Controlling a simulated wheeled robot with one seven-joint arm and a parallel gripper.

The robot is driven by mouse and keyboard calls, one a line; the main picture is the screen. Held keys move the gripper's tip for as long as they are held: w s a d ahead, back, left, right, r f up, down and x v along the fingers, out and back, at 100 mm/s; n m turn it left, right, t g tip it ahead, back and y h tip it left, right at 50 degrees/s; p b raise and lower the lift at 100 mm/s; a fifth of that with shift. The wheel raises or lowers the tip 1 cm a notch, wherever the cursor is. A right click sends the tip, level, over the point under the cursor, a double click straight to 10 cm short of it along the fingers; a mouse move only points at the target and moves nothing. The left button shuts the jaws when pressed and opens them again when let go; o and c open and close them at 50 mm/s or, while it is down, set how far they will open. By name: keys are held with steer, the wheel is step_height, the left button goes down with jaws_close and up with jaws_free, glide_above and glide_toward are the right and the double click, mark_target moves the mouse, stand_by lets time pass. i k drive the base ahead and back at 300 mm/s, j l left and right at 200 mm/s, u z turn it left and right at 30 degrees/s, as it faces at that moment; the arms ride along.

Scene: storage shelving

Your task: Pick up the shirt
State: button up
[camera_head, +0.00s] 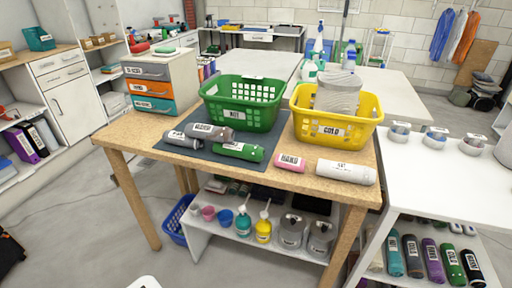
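No single item is plainly marked as the shirt. A pink roll (291,161) and a white roll (358,174) lie near the front right edge. A grey, folded-looking item (338,92) stands in the yellow basket (309,129). Blue (441,36) and orange (466,38) garments hang on the far wall.
A lower shelf (232,236) holds bottles and cups. The floor at front left is mostly clear.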

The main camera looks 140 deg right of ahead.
mark_target(222, 135)
steer(key=z, duration=5.1)
steer(key=l+u, duration=0.1)
steer(key=i+l, duration=0.05)
